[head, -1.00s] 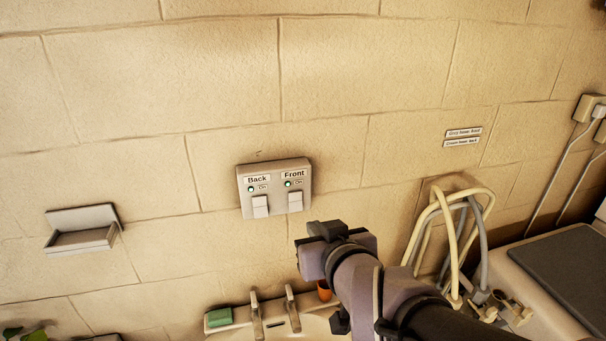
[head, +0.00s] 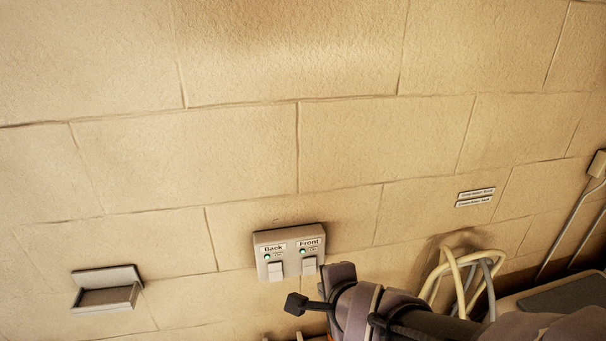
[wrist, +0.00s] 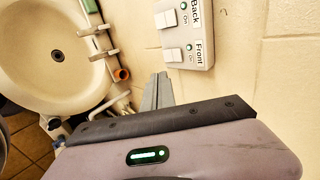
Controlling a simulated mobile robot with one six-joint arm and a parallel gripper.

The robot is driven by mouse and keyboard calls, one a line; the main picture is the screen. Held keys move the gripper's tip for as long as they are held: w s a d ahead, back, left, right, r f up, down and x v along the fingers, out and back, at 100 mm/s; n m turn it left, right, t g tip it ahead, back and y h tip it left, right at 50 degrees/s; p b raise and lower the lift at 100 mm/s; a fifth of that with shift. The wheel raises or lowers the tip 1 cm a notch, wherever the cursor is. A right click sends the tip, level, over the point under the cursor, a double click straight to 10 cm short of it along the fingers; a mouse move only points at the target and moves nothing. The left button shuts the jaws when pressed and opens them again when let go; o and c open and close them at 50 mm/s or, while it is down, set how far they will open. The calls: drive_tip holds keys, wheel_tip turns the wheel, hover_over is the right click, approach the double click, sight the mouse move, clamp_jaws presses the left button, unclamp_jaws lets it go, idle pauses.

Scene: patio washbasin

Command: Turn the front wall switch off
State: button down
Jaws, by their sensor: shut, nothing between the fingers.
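A grey switch panel on the wall holds two white rocker switches, each with a lit green light marked "On". The Front switch (head: 309,265) is on the right in the head view, and the Back switch (head: 275,271) is left of it. In the wrist view the Front switch (wrist: 173,55) is the lower one and the Back switch (wrist: 165,18) is above it. My gripper (wrist: 158,77) is shut and empty, its fingertips just below the Front switch in the picture and apart from it. The head view hides the fingertips behind my wrist.
In the head view a soap-dish-like holder (head: 107,290) is on the wall to the left; looped hoses (head: 468,275) hang to the right. The wall above the panel is clear.

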sight(308, 266)
drive_tip(key=x, duration=0.9)
drive_tip(key=w+r+b+x, duration=0.1)
drive_tip(key=x, duration=0.4)
drive_tip(key=shift+r, duration=0.15)
drive_tip(key=shift+w+f+b, duration=0.1)
drive_tip(key=shift+f+b, duration=0.2)
drive_tip(key=shift+b, duration=0.55)
drive_tip(key=shift+r, duration=0.3)
drive_tip(key=shift+r, duration=0.75)
